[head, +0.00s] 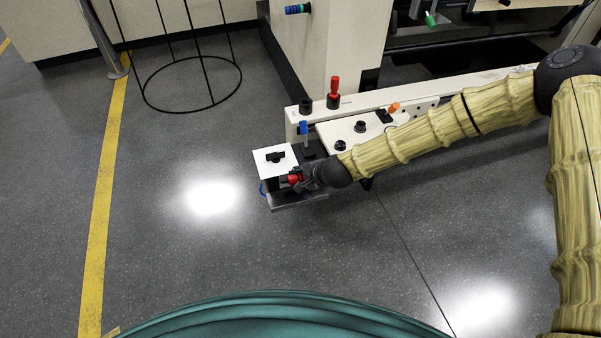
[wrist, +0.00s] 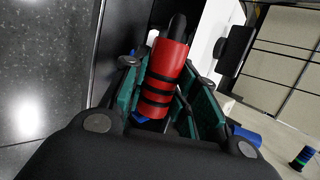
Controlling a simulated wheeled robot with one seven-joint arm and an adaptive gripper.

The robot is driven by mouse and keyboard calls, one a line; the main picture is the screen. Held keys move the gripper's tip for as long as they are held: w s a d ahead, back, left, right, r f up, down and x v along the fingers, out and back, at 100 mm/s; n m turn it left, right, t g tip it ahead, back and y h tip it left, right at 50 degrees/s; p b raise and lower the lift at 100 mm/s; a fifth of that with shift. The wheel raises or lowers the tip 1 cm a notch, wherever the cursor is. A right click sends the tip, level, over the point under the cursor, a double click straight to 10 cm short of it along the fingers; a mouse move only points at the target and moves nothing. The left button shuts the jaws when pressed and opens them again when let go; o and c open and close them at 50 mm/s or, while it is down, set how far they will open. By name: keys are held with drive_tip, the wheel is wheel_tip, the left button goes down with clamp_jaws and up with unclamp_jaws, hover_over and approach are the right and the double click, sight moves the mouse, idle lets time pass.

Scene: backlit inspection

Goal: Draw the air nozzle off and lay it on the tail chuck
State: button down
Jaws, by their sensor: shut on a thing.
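A red cylinder with black bands and a black tip, which looks like the air nozzle (wrist: 166,70), sits between the teal fingers of my gripper (wrist: 165,92). My gripper (head: 296,179) is shut on it, and its red side also shows in the head view (head: 293,179). It is close beside a small stand with a white square plate (head: 268,168) and a grey metal base (head: 300,203). I cannot tell whether the nozzle still touches the stand. I cannot tell for sure which part is the tail chuck.
Behind my gripper a pale machine bench (head: 436,92) carries a red handle (head: 334,88), a blue upright part (head: 303,129), an orange-topped part (head: 393,107) and black knobs. A black wire frame (head: 190,108) stands at the back left. The grey floor at left is clear.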

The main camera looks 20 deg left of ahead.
sight(303, 195)
drive_tip(key=shift+d+f+b, duration=0.2)
drive_tip(key=shift+f+b, duration=1.55)
drive_tip(key=shift+f, duration=1.7)
drive_tip(key=c, duration=1)
unclamp_jaws()
drive_tip(key=shift+f, duration=0.15)
drive_tip(key=shift+d, duration=0.2)
drive_tip(key=shift+c, duration=0.2)
drive_tip(key=shift+s+d+r, duration=0.15)
drive_tip(key=shift+r, duration=0.15)
drive_tip(key=shift+o, duration=1.3)
drive_tip(key=a+r+v, duration=0.1)
drive_tip(key=v, duration=1)
drive_tip(key=shift+d+r, duration=0.2)
